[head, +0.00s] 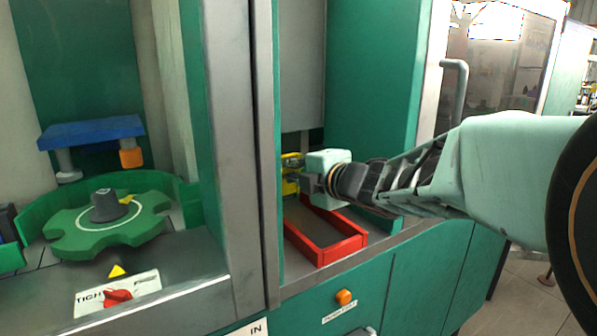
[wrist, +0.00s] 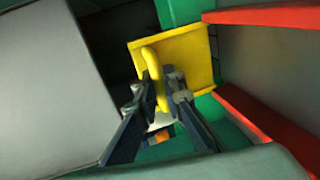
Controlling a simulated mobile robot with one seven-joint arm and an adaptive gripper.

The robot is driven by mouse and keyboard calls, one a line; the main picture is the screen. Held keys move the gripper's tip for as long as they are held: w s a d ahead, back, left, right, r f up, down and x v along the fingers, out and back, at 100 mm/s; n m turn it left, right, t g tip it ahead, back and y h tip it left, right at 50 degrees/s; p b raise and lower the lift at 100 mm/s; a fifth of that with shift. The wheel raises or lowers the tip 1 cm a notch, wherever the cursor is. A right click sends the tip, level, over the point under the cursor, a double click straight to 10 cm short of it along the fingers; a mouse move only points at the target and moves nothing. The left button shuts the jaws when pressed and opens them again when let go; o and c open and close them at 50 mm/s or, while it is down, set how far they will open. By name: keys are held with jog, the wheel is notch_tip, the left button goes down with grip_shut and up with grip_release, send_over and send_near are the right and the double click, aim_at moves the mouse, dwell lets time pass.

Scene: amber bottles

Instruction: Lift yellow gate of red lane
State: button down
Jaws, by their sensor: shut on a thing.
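The yellow gate (wrist: 190,65) shows in the wrist view as a flat yellow plate with a raised curved yellow handle (wrist: 152,68). My gripper (wrist: 160,85) is shut on this handle, one finger on each side of it. In the head view my gripper (head: 300,178) reaches into the green machine at the back of the red lane (head: 328,250). Only a bit of the yellow gate (head: 290,186) shows there, the rest being hidden by my gripper. The red lane's rails also show in the wrist view (wrist: 265,118), at the right. How high the gate stands is hard to tell.
A grey metal post (head: 243,150) stands left of the lane. A green panel (head: 375,90) stands close on the right. A green star wheel (head: 108,228) and a red knob (head: 117,296) are at the left. An orange button (head: 344,297) is below the lane.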

notch_tip(320, 180, up, 16)
jog(key=p, duration=1.2)
jog(key=shift+f+p, duration=0.25)
jog(key=shift+p, duration=0.05)
jog(key=shift+a+r, duration=0.1)
jog(key=c, duration=2.4)
grip_release()
jog(key=shift+o, duration=0.4)
jog(key=shift+f, duration=0.2)
